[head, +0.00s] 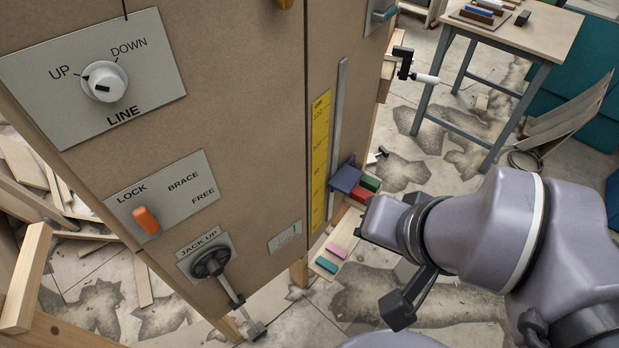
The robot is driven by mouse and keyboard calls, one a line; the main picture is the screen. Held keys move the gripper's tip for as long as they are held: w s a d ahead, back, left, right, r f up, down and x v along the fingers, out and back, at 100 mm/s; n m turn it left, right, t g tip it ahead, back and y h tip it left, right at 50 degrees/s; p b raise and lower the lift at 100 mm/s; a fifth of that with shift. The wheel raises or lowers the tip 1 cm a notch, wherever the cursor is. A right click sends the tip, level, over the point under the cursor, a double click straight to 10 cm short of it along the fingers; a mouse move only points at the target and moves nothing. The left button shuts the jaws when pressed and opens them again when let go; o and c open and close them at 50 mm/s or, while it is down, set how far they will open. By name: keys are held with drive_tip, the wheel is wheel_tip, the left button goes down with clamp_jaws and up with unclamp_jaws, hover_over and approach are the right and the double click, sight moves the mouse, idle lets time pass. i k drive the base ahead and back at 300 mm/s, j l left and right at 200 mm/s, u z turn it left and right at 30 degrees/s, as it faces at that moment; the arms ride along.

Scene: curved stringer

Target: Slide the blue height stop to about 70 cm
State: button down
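The blue height stop (347,177) sits low on a grey metal rail (337,135) at the right edge of the brown panel. A yellow cm scale (320,150) runs left of the rail; its small numbers are too blurred to read the stop's height surely. My gripper (376,218) is just below and right of the stop, at the end of my purple-grey arm. A narrow gap seems to show between them; contact cannot be told. Its fingertips are not clearly visible, so I cannot tell whether it is open or shut.
Red (362,195) and green (370,182) blocks are close right of the stop. Pink (337,251) and teal (326,265) blocks lie on a plank below. The panel carries a line knob (104,82), orange lock lever (146,219) and jack crank (211,263). A workbench (520,35) stands behind.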

sight(349, 174)
drive_tip(key=i+l+z, duration=0.2)
drive_tip(key=i+l, duration=0.45)
drive_tip(key=i, duration=0.1)
